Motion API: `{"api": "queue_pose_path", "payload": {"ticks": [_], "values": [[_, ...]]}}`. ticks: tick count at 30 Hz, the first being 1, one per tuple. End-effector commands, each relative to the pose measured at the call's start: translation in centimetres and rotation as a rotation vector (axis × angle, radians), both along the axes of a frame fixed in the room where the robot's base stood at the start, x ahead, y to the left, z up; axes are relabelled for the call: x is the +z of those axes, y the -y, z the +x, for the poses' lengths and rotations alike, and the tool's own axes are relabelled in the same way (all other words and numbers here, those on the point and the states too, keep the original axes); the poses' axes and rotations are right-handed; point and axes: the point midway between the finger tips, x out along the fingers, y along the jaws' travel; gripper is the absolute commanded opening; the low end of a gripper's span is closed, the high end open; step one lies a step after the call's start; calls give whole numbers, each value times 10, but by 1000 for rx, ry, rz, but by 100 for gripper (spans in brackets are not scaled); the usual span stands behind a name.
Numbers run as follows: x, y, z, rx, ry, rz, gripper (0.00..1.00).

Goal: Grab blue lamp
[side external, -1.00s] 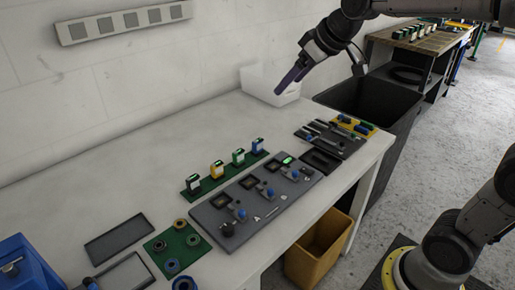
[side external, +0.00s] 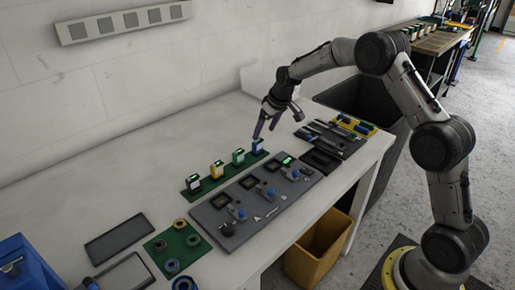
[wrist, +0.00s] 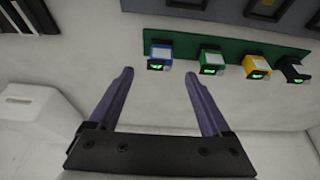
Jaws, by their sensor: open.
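The blue lamp (side external: 257,146) is a small block with a white label, at the right end of a green strip (side external: 205,187) on the white table. In the wrist view the blue lamp (wrist: 160,56) is at the left end of the row, its green display lit. My gripper (side external: 264,134) is open and empty, its purple fingers pointing down just above and beside the blue lamp. In the wrist view the fingertips (wrist: 159,77) are spread, with the lamp just past them and not between them.
On the strip stand a green lamp (side external: 238,157), a yellow lamp (side external: 217,169) and a black lamp (side external: 194,184). A grey panel with blue knobs (side external: 228,230) lies in front. The table behind the strip is clear.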

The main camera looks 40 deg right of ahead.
Motion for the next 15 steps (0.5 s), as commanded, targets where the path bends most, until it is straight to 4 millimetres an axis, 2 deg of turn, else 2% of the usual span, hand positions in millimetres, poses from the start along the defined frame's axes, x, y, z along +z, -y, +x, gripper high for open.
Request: {"api": "queue_pose_path", "payload": {"ticks": [3, 11, 15], "values": [[-17, 0, 7, 1, 0, 0, 82], [-33, -1, 15, 1, 1, 0, 82], [-52, -2, 23, 1, -2, 1, 82]]}}
